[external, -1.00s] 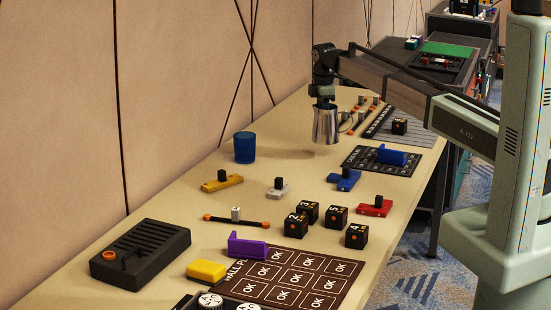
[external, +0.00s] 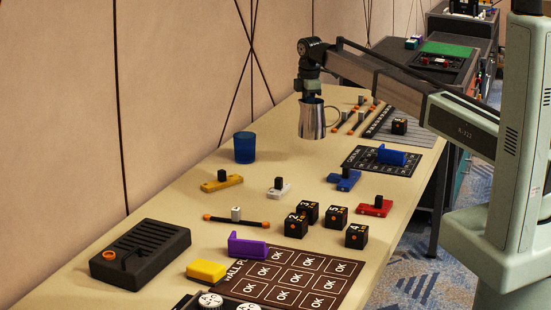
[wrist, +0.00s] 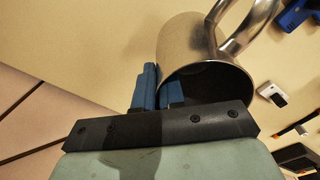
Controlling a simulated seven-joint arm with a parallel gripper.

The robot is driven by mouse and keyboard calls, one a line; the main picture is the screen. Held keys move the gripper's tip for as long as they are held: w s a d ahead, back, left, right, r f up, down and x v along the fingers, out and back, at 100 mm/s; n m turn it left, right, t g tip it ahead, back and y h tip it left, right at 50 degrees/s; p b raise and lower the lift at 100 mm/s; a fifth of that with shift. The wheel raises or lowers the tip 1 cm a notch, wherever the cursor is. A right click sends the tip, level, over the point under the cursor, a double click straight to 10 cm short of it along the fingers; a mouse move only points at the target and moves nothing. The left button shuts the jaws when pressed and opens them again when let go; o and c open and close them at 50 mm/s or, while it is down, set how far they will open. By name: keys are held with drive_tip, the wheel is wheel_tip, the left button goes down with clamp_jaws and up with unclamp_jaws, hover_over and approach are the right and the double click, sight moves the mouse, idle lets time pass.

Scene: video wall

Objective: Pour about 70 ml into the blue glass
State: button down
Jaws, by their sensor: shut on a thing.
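The blue glass (external: 245,147) stands upright on the table, toward its wall side. My gripper (external: 311,97) is shut on a silver metal jug (external: 312,120) and holds it upright above the table, to the right of the blue glass and apart from it. In the wrist view, the blue fingers of my gripper (wrist: 160,92) grip the rim of the jug (wrist: 190,45). The jug's inside looks dark, and I cannot tell how much liquid it holds. The blue glass does not clearly show in the wrist view.
Yellow (external: 221,182), white (external: 278,188), blue (external: 344,179) and red (external: 375,207) blocks with knobs lie in front. Several black numbered cubes (external: 336,215) and a black slotted box (external: 140,253) are nearer. The wall runs along the table's left edge. The table around the glass is clear.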

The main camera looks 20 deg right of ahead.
drive_tip(key=w+a+f+n, duration=0.1)
drive_tip(key=w+a+f, duration=0.1)
drive_tip(key=w+a, duration=0.1)
drive_tip(key=w+a+f+n, duration=0.2)
drive_tip(key=w+a, duration=0.1)
drive_tip(key=a, duration=0.1)
drive_tip(key=w+a+f+n, duration=0.1)
drive_tip(key=w+a+f, duration=0.1)
drive_tip(key=w+a, duration=0.1)
drive_tip(key=shift+w+a+f+n, duration=0.1)
drive_tip(key=shift+w+a+n, duration=0.15)
drive_tip(key=shift+a+n, duration=0.15)
drive_tip(key=shift+w+a+n, duration=0.35)
drive_tip(key=shift+w+n, duration=0.25)
drive_tip(key=shift+n, duration=0.3)
drive_tip(key=shift+w+a+n+y, duration=0.15)
drive_tip(key=shift+w+n+y, duration=0.2)
drive_tip(key=shift+n, duration=0.55)
drive_tip(key=n, duration=0.2)
drive_tip(key=shift+w+a+n, duration=0.15)
drive_tip(key=shift+n, duration=0.15)
drive_tip(key=shift+n+g, duration=0.3)
drive_tip(key=shift+n, duration=1.3)
drive_tip(key=shift+a, duration=0.2)
